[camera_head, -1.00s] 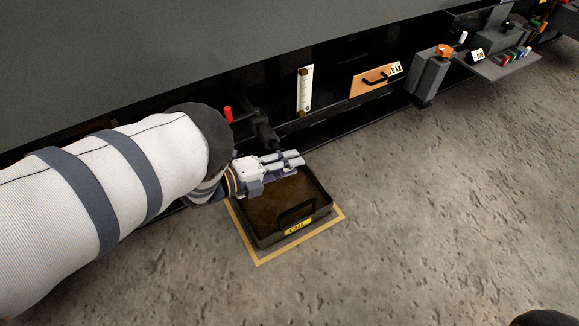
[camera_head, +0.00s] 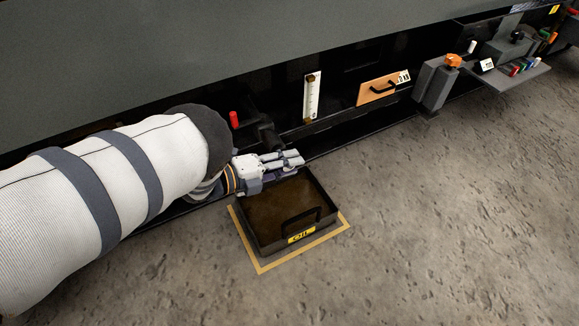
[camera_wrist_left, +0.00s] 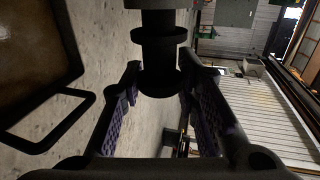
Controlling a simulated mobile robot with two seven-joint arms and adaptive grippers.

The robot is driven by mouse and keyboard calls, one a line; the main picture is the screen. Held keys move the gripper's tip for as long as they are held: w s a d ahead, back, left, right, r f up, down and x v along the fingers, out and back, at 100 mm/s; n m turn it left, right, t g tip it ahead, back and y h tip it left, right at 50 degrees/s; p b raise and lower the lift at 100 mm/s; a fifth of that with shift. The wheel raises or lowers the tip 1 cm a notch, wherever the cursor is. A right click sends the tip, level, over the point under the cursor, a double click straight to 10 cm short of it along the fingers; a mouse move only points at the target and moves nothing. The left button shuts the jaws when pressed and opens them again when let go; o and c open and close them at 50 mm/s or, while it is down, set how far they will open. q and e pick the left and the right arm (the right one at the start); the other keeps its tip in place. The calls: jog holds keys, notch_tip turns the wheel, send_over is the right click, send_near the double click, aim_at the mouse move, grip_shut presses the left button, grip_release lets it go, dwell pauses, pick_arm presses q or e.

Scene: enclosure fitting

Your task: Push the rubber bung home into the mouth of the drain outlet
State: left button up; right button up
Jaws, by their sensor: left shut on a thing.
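My left gripper (camera_head: 292,160) is low beside the dark machine, above the back edge of the oil tray (camera_head: 250,236). In the left wrist view its purple-padded fingers (camera_wrist_left: 160,88) stand either side of a black round piece, which I take to be the rubber bung (camera_wrist_left: 160,82), and are shut on it. Directly beyond it, in line, is a black flanged pipe, seemingly the drain outlet (camera_wrist_left: 160,36). Dark on dark, I cannot tell how deep the bung sits. In the head view the drain outlet (camera_head: 267,134) is just behind the gripper; the bung is hidden. My right gripper is out of view.
The tray holds brown oil and stands within a yellow floor outline (camera_head: 262,268). A red handle (camera_head: 234,119), a white gauge strip (camera_head: 312,96) and an orange plate with a handle (camera_head: 379,89) are on the machine. The concrete floor (camera_head: 430,200) at right is clear.

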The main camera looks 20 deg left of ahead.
pick_arm(q)
jog(key=shift+w+a+b, duration=0.3)
jog(key=shift+w+a, duration=0.1)
jog(key=shift+a, duration=0.15)
jog(key=o, duration=1.2)
jog(key=v, duration=1.2)
